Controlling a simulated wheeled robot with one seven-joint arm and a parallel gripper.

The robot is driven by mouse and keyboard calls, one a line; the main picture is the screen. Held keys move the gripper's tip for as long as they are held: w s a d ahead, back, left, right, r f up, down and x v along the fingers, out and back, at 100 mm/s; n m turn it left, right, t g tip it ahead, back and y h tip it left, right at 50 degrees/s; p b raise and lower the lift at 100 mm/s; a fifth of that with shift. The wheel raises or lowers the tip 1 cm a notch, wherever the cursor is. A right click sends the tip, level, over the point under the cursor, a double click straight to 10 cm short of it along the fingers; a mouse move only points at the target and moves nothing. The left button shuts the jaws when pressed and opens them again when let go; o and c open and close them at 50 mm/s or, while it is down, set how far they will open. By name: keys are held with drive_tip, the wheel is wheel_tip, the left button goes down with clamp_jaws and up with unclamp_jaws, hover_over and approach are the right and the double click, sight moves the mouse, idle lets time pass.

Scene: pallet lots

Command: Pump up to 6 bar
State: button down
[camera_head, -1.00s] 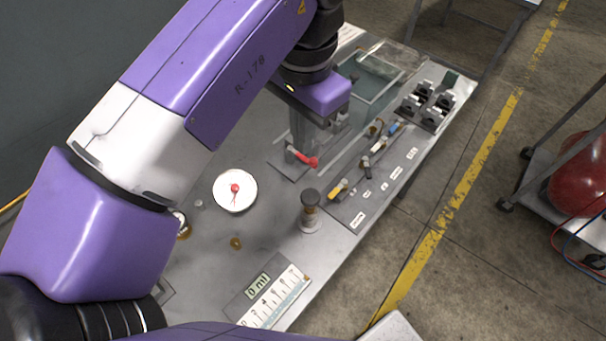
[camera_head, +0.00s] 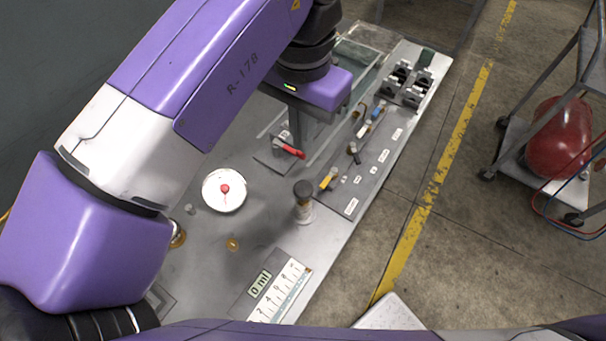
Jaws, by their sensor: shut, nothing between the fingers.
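My gripper (camera_head: 298,136) points down over the bench (camera_head: 205,265), its grey fingers shut and empty. It is just behind a red-handled lever (camera_head: 290,150); I cannot tell whether they touch. A round white gauge (camera_head: 212,203) with a red hub and needle lies to the left, its needle pointing towards the bottom of the picture. Its markings are too small to read. A dark round knob on a pale post (camera_head: 303,192) stands upright nearer the front edge. No part clearly marked as a pump is readable.
A panel carries yellow (camera_head: 328,180) and blue-handled (camera_head: 377,112) valves with small labels. Black clamps (camera_head: 405,85) and a clear tank (camera_head: 358,62) are at the back. A "0 ml" display (camera_head: 260,284) sits beside a scale. A cart bears a red tank (camera_head: 560,140).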

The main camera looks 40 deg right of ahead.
sight(304, 187)
wheel_tip(304, 187, down, 13)
drive_tip(key=shift+s+r+p, duration=0.1)
drive_tip(key=shift+r+p, duration=0.05)
drive_tip(key=shift+p, duration=0.5)
drive_tip(key=shift+f+b, duration=1.1)
drive_tip(key=shift+f, duration=0.7)
drive_tip(key=shift+s+f, duration=0.1)
